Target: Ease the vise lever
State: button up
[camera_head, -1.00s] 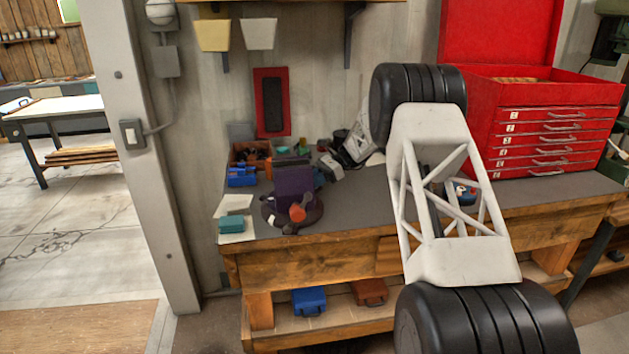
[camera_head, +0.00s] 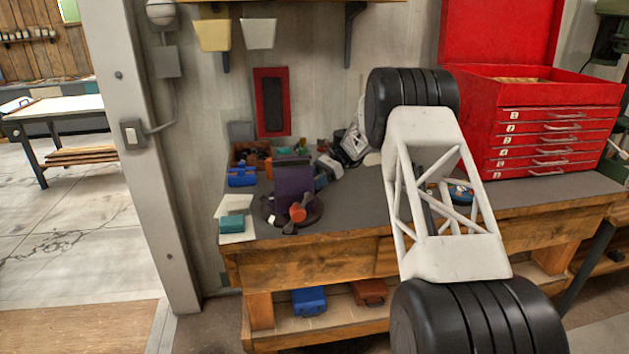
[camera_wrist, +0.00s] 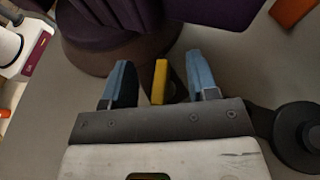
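The vise (camera_head: 292,185) is a purple block on a dark round base at the left end of the workbench. An orange part (camera_head: 297,212) shows on its front. In the wrist view its purple body (camera_wrist: 110,25) lies just beyond my gripper (camera_wrist: 160,82). The two blue fingers are apart. A yellow piece (camera_wrist: 160,80) stands between them, with gaps on both sides. A dark bar ending in a black round knob (camera_wrist: 297,130) is right of the fingers; I cannot tell whether it is the vise lever.
A red tool chest (camera_head: 550,130) stands on the bench (camera_head: 350,210) at right. Behind the vise are a blue box (camera_head: 242,176) and small clutter. A teal block (camera_head: 231,223) sits at the bench's left front corner.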

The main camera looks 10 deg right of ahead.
jog(key=shift+w+d+r, duration=0.1)
jog(key=shift+d, duration=0.1)
jog(key=shift+v, duration=3.7)
jog(key=shift+a, duration=0.1)
jog(key=c, duration=0.3)
jog(key=shift+s+a+r+m+t+h, duration=0.25)
jog(key=shift+a+h, duration=0.1)
jog(key=shift+h, duration=0.2)
jog(key=shift+s+a+r+m+t+h, duration=0.15)
jog(key=shift+a+r+t+h, duration=0.1)
jog(key=shift+a+h, duration=0.25)
jog(key=r+t+h, duration=0.1)
jog(key=h, duration=0.1)
jog(key=s+a+r+m+t+h, duration=0.1)
jog(key=h, duration=0.1)
jog(key=r+t+h, duration=0.1)
jog(key=r+h, duration=0.1)
jog(key=shift+s+a+m+t, duration=0.2)
jog(key=shift+s+m+t, duration=0.1)
jog(key=shift+t, duration=0.1)
jog(key=shift+f, duration=0.15)
